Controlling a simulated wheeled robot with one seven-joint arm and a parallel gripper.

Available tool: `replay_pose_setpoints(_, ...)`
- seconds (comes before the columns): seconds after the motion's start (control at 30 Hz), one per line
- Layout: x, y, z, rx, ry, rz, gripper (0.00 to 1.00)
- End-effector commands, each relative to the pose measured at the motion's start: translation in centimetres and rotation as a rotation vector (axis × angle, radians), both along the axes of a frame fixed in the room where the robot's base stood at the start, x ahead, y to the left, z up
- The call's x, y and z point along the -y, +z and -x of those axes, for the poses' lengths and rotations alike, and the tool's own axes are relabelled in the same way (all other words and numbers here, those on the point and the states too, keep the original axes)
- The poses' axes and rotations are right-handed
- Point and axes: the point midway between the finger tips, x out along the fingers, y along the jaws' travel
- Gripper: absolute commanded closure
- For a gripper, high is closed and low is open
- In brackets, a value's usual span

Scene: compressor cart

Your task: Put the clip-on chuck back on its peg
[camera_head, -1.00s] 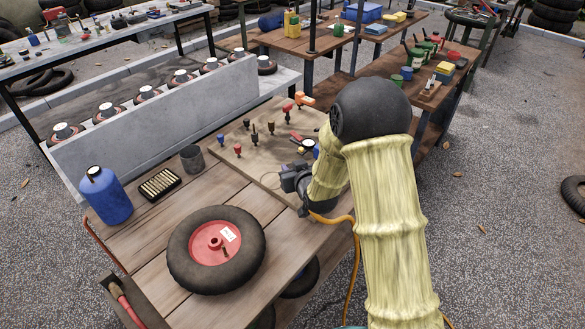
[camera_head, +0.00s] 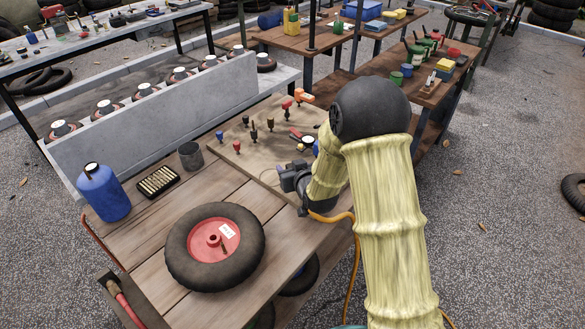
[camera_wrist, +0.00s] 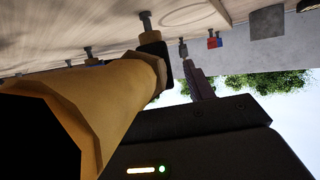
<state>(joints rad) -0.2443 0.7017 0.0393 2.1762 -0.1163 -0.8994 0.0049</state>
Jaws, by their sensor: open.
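My gripper (camera_head: 296,182) hangs low over the right part of the tan fittings board (camera_head: 262,160) in the head view, with its tips hard to see. In the wrist view its dark jaw parts (camera_wrist: 175,68) are apart. A large brass-coloured piece (camera_wrist: 105,88) with a faceted end fills the left of the wrist view, close to the camera; I cannot tell whether it is the clip-on chuck. Grey pegs (camera_wrist: 145,20) stand on the board in that view. Which peg belongs to the chuck is not clear.
Several brown and red fittings (camera_head: 254,134) stand on the board left of my gripper, with a round gauge (camera_head: 307,140) close behind. A red-hubbed wheel (camera_head: 183,247), blue bottle (camera_head: 103,195), grey cup (camera_head: 190,157) and black tray (camera_head: 158,182) occupy the wooden cart top.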

Motion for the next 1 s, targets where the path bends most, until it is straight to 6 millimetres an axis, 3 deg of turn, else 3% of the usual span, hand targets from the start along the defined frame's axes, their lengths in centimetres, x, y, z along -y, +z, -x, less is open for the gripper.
replay_pose_setpoints(0.27, 0.6, 0.7, 1.4, 0.001, 0.0, 0.0, 0.48)
replay_pose_setpoints(0.8, 4.2, 4.7, 10.3, 0.001, -0.001, 0.0, 0.48)
replay_pose_setpoints(1.0, 4.1, 4.5, 10.2, 0.004, 0.005, -0.009, 0.48)
